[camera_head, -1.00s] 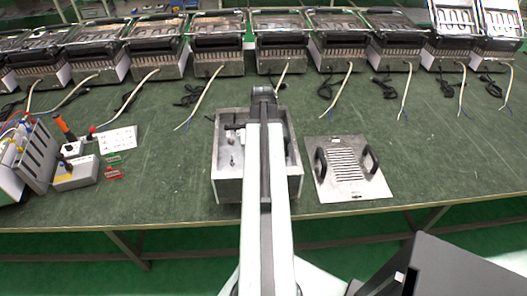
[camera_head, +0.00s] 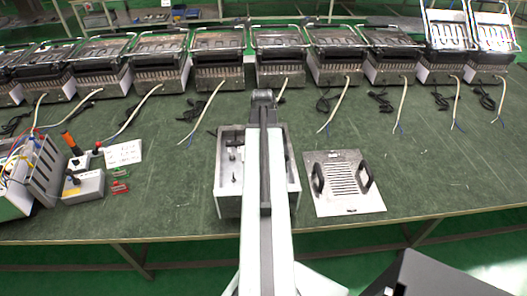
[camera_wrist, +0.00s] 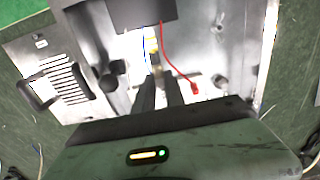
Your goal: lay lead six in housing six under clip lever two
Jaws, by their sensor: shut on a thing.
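In the wrist view my gripper (camera_wrist: 160,88) is shut, its dark fingers close together over the inside of an open metal housing (camera_wrist: 215,65). At the fingertips is a short lead end (camera_wrist: 152,44) with white, yellow and blue showing; its grip point is partly hidden by the fingers. The housing also shows in the head view (camera_head: 228,200), below my arm, which covers its middle. A white lead (camera_head: 281,88) runs from the appliance behind it toward my arm's end. My fingertips are hidden in the head view. I cannot make out clip lever two.
A red wire (camera_wrist: 164,45) with a red end lies inside the housing, beside a dark box (camera_wrist: 140,12). A slotted plate with two handles (camera_head: 325,205) lies right of the housing. Several appliances (camera_head: 220,60) line the back. A grey control box (camera_head: 85,188) stands left.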

